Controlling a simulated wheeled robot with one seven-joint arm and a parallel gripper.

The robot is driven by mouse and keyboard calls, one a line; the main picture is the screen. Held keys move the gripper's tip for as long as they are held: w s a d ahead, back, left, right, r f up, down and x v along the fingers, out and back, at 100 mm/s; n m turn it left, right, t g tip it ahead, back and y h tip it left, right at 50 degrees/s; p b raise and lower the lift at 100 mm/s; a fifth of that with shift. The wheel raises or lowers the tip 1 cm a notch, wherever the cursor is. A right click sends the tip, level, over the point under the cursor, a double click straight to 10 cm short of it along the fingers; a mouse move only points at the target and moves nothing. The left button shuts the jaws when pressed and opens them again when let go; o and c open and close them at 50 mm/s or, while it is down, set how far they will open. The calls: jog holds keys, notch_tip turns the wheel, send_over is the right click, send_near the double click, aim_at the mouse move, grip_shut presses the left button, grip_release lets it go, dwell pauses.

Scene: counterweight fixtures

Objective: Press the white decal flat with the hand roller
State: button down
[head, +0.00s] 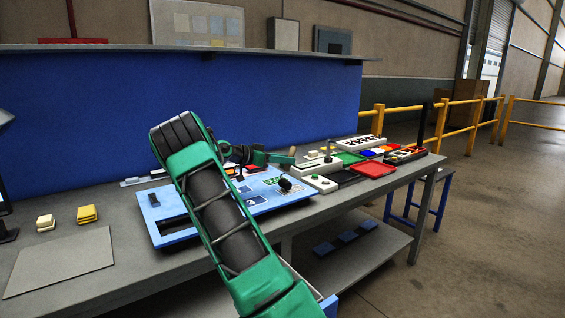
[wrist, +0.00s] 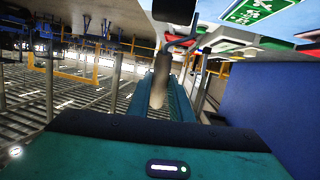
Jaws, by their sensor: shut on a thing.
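My gripper (head: 278,158) reaches over the blue board (head: 163,226) on the bench. It is shut on the tan handle of the hand roller (head: 287,161). In the wrist view the handle (wrist: 160,75) stands between the two green fingers, with a dark roller head beyond it. Whether the roller touches the board I cannot tell. A green and white label (head: 272,181) lies on the board near the gripper; a green label with white marks also shows in the wrist view (wrist: 255,11). I cannot make out a separate white decal for certain; my arm covers part of the board.
A dark knob (head: 285,184) stands on the board's right part. A yellow block (head: 87,214) and a grey sheet (head: 60,262) lie at the left. A blue panel (head: 100,120) rises behind.

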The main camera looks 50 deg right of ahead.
jog(key=shift+f, duration=0.6)
dwell(1.1)
jog(key=shift+r, duration=0.15)
jog(key=shift+r, duration=0.35)
jog(key=shift+s+d, duration=0.1)
jog(key=shift+d, duration=0.05)
dwell(0.3)
jog(key=shift+s+d, duration=0.25)
jog(key=shift+d, duration=0.5)
jog(key=shift+s+d, duration=0.2)
jog(key=shift+d, duration=0.55)
jog(key=shift+f, duration=0.5)
dwell(0.9)
jog(key=shift+r, duration=0.25)
